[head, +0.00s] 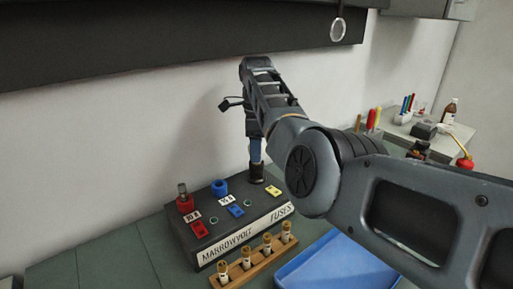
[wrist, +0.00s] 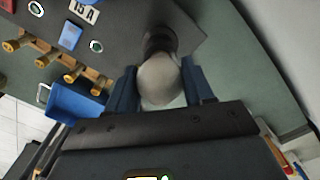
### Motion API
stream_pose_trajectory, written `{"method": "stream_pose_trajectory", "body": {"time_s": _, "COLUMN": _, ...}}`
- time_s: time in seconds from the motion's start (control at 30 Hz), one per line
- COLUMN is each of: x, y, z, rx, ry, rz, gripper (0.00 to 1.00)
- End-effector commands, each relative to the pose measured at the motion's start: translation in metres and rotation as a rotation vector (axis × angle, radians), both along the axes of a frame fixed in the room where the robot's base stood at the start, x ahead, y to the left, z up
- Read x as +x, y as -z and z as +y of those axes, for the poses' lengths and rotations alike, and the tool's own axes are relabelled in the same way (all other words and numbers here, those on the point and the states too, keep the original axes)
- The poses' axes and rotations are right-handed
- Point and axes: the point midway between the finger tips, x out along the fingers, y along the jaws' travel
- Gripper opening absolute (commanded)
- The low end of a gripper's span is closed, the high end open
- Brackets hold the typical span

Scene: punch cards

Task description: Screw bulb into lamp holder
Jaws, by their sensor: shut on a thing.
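My gripper (head: 256,152) points down over the right rear corner of the dark fuse box, just above a black lamp holder (head: 257,173). In the wrist view, the blue fingers of my gripper (wrist: 161,92) are on both sides of a pale, rounded bulb (wrist: 159,78) and shut on it. The bulb lines up with the black lamp holder (wrist: 159,40). The bulb's base is hidden, so I cannot tell how deep it sits. In the head view the fingers hide the bulb.
The fuse box (head: 188,243) carries red, blue and yellow parts. A wooden rack (head: 256,262) with several fuses stands before it, beside a blue tray (head: 335,265). A wall is close behind. Bottles and tools stand on the right bench (head: 400,135).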

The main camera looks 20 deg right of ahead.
Motion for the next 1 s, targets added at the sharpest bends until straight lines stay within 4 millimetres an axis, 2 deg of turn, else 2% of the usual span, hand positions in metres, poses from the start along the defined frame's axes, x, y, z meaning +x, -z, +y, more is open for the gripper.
{"method": "stream_pose_trajectory", "body": {"time_s": 0.27, "x": 0.0003, "y": -0.0001, "z": 0.0025, "rx": 0.002, "ry": 0.173, "rz": 0.000, "gripper": 0.25}}
{"method": "stream_pose_trajectory", "body": {"time_s": 0.53, "x": 0.0005, "y": 0.0001, "z": 0.0024, "rx": 0.003, "ry": 0.444, "rz": 0.000, "gripper": 0.25}}
{"method": "stream_pose_trajectory", "body": {"time_s": 0.87, "x": 0.0001, "y": 0.0005, "z": 0.0021, "rx": 0.002, "ry": 0.472, "rz": 0.002, "gripper": 0.25}}
{"method": "stream_pose_trajectory", "body": {"time_s": 0.9, "x": 0.0001, "y": 0.0005, "z": 0.0021, "rx": 0.002, "ry": 0.472, "rz": 0.002, "gripper": 0.52}}
{"method": "stream_pose_trajectory", "body": {"time_s": 1.0, "x": 0.0000, "y": 0.0005, "z": 0.0019, "rx": 0.002, "ry": 0.471, "rz": 0.002, "gripper": 0.62}}
